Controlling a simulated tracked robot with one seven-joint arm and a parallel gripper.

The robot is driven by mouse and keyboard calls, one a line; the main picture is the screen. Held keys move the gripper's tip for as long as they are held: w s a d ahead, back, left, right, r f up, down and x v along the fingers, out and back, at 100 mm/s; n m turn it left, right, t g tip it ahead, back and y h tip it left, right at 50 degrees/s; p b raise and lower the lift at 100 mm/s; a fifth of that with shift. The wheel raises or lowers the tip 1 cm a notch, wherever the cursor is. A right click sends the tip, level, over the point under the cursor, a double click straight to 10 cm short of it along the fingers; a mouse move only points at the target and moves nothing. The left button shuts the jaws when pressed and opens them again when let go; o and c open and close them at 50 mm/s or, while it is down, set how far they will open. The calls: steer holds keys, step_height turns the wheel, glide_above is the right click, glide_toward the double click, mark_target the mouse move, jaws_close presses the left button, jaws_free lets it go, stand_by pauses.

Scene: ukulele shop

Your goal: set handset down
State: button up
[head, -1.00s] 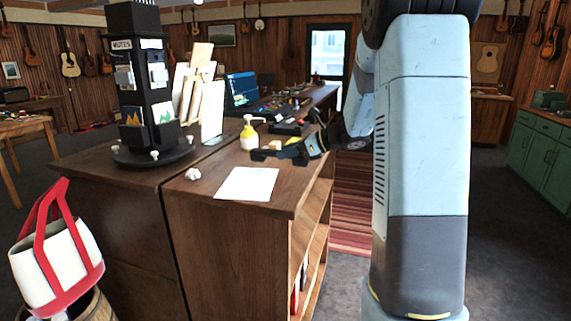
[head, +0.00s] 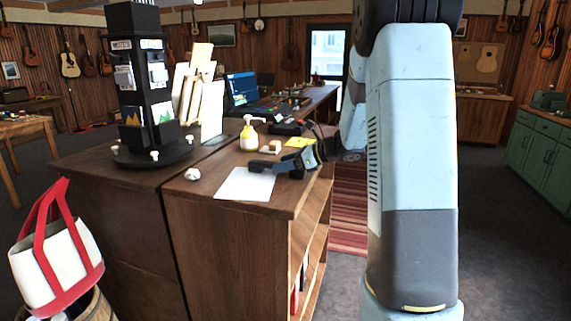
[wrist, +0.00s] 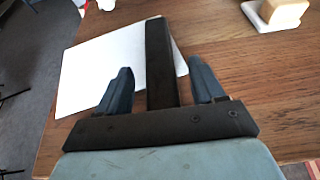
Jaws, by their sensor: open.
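The handset appears as a dark, narrow bar between my fingers in the wrist view (wrist: 160,60). In the head view its dark end (head: 262,166) reaches left from my gripper (head: 297,163), low over the wooden counter beside and over the paper's edge. In the wrist view my gripper (wrist: 161,78) is open, with a gap between the bar and each finger. The bar's near end is hidden by the gripper body. Whether its whole length touches the counter I cannot tell. A white sheet of paper (head: 243,184) lies flat below it.
Behind my gripper stand a yellow pump bottle (head: 249,135), a small pale block (wrist: 283,12) on a white dish, a yellow note (head: 299,142) and a dark device (head: 287,128). A crumpled white ball (head: 192,174) and a black display stand (head: 146,95) are at left.

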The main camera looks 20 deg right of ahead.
steer(key=shift+d, duration=0.1)
steer(key=v, duration=1.2)
steer(key=s+a+r+n+g+h, duration=0.3)
steer(key=s+a+n+g+h, duration=0.1)
steer(key=s+a+n, duration=0.95)
steer(key=s+d+n+t+h, duration=0.1)
steer(key=s+d+n+h, duration=0.1)
steer(key=s+n+h, duration=0.4)
steer(key=shift+s+n+t+h, duration=0.4)
steer(key=shift+s+n, duration=2.45)
steer(key=shift+s, duration=2.1)
steer(key=shift+d+r, duration=0.1)
